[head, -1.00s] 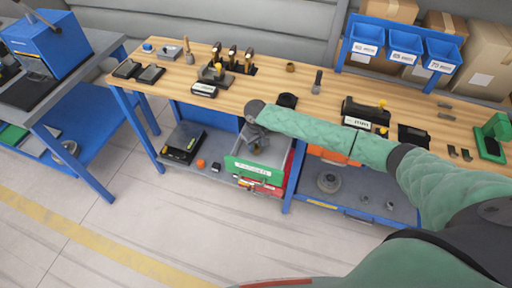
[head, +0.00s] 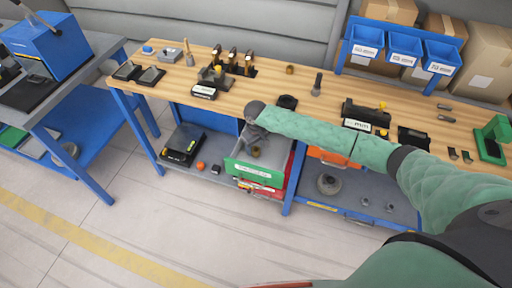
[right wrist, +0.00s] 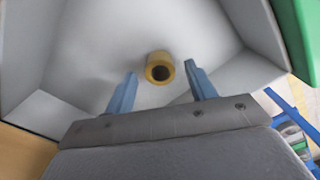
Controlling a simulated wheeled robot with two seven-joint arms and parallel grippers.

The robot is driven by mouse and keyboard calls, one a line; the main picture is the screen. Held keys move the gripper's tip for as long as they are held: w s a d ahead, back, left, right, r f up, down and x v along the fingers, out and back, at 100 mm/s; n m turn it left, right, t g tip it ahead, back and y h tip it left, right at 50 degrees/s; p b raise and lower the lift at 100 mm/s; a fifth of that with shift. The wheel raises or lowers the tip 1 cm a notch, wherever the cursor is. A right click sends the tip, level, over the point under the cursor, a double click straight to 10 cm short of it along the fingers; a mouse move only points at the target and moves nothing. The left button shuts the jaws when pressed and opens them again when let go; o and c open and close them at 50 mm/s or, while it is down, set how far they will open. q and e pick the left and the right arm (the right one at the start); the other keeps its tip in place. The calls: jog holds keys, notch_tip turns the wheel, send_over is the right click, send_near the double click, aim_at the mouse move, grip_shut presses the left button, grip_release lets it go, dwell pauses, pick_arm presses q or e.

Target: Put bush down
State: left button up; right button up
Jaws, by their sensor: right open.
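The bush (head: 256,152), a small brass-coloured ring, rests inside the green-fronted bin (head: 252,172) below the workbench. In the right wrist view the bush (right wrist: 160,68) shows its dark hole, with the bin's pale inner walls (right wrist: 215,25) around it. My right gripper (head: 250,138) reaches down over the bin. Its two blue fingers (right wrist: 161,88) are open, apart on either side of the bush, with gaps on both sides. My left gripper is not in view.
Another small brass-coloured ring (head: 290,69) stands on the wooden bench top (head: 330,102). A black scale (head: 183,145) and an orange ball (head: 200,165) sit on the lower shelf left of the bin. Blue bins (head: 404,47) stand at the back right.

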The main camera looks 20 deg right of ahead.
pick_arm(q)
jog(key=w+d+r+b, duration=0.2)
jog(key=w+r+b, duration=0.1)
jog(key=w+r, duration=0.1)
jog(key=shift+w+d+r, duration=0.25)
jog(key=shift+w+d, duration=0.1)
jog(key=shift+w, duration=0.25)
pick_arm(e)
notch_tip(320, 180, up, 12)
jog(key=shift+f, duration=0.25)
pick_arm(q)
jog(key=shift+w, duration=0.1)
